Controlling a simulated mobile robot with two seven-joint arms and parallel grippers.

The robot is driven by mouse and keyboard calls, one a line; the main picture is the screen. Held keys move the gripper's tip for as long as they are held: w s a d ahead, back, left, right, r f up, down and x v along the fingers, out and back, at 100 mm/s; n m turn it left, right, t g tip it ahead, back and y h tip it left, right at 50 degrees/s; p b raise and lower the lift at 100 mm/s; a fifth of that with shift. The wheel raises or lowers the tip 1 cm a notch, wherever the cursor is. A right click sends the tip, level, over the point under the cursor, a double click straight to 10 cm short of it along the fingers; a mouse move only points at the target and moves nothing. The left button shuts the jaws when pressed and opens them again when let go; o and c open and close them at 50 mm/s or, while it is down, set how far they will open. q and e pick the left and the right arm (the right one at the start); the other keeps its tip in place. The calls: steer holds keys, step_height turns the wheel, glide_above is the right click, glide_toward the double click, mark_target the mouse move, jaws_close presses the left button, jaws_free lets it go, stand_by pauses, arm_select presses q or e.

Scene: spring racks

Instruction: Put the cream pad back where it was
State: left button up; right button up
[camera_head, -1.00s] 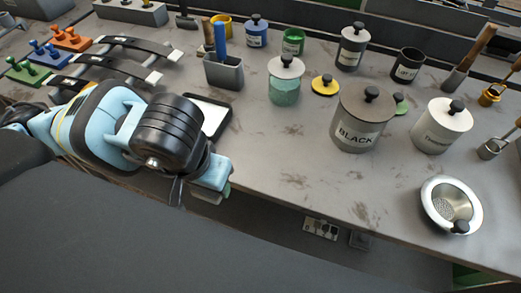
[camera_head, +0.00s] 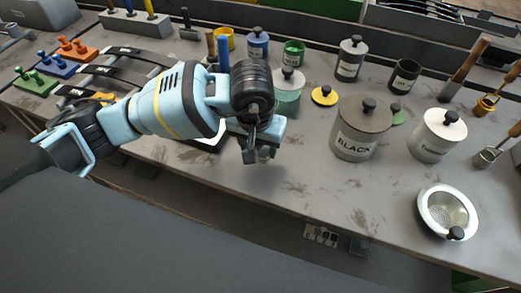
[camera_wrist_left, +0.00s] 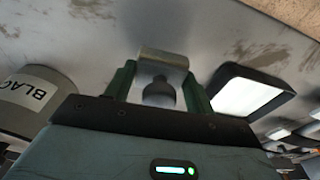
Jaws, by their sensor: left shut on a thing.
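My left gripper (camera_head: 258,150) is over the front part of the bench, left of the BLACK canister. In the left wrist view its green fingers (camera_wrist_left: 160,88) are shut on a small pale piece (camera_wrist_left: 163,58) with a dark grey rounded knob. I cannot tell whether this is the cream pad. A white pad-like surface in a black frame (camera_wrist_left: 245,97) lies on the bench beside the fingers. In the head view my arm hides most of it. My right gripper is not in view.
The BLACK canister (camera_head: 362,130) stands to the right of my gripper, and a green jar with a pale lid (camera_head: 289,90) stands behind it. A white canister (camera_head: 437,135) and a strainer bowl (camera_head: 447,212) are further right. The bench front between gripper and bowl is clear.

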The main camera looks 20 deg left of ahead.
mark_target(261, 153)
arm_select(q)
steer(key=shift+w, duration=0.2)
steer(key=shift+w+d, duration=0.15)
steer(key=shift+w, duration=0.15)
steer(key=shift+f, duration=1.75)
steer(key=shift+f, duration=0.15)
steer(key=o, duration=0.9)
steer(key=r, duration=0.4)
steer(key=s+r, duration=0.1)
steer(key=r, duration=0.7)
steer(key=shift+s+r+p, duration=0.1)
steer(key=shift+s+p, duration=0.25)
steer(key=shift+s, duration=0.05)
